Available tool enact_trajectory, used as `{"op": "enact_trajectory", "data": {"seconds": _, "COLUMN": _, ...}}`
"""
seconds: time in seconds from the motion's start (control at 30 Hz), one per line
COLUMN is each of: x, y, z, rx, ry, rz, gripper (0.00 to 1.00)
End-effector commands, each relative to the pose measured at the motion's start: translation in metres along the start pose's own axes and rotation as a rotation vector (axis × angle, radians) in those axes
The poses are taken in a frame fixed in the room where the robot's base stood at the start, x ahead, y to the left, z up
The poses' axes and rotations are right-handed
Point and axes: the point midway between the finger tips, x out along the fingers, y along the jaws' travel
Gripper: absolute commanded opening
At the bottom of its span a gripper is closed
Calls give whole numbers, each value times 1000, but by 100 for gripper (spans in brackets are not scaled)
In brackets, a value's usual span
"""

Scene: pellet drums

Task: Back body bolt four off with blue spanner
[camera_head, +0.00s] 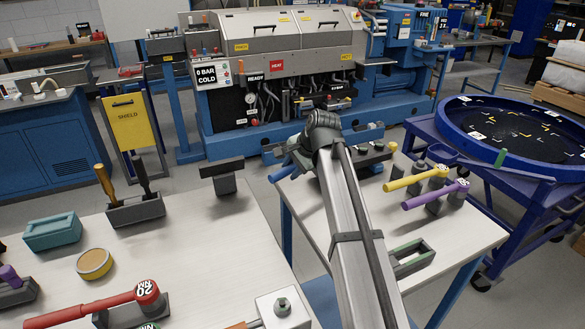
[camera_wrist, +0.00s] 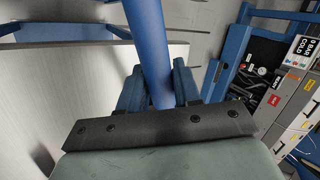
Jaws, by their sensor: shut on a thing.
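My gripper (camera_wrist: 160,95) is shut on a blue bar, the blue spanner's handle (camera_wrist: 148,40), which runs up out of the top of the wrist view. In the head view my arm reaches out over the gap between the two white tables, and its wrist hides most of the gripper. A short blue length of the spanner (camera_head: 283,173) shows left of the wrist. The spanner's working end is not clear in either view. A dark block with small knobs (camera_head: 372,153) stands behind my arm, partly hidden. I cannot tell which bolt is body bolt four.
The blue and grey machine (camera_head: 275,50) stands behind. A yellow spanner (camera_head: 405,181) and a purple spanner (camera_head: 435,194) rest on stands on the right table (camera_head: 455,240). A red torque wrench (camera_head: 95,308) lies front left. A round blue tray (camera_head: 515,130) is at right.

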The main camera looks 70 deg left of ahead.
Motion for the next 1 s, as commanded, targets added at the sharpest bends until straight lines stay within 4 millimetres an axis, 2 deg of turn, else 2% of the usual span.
{"op": "enact_trajectory", "data": {"seconds": 1.0, "x": 6, "y": 5, "z": 0, "rx": -7, "ry": -4, "rz": -1, "gripper": 0}}
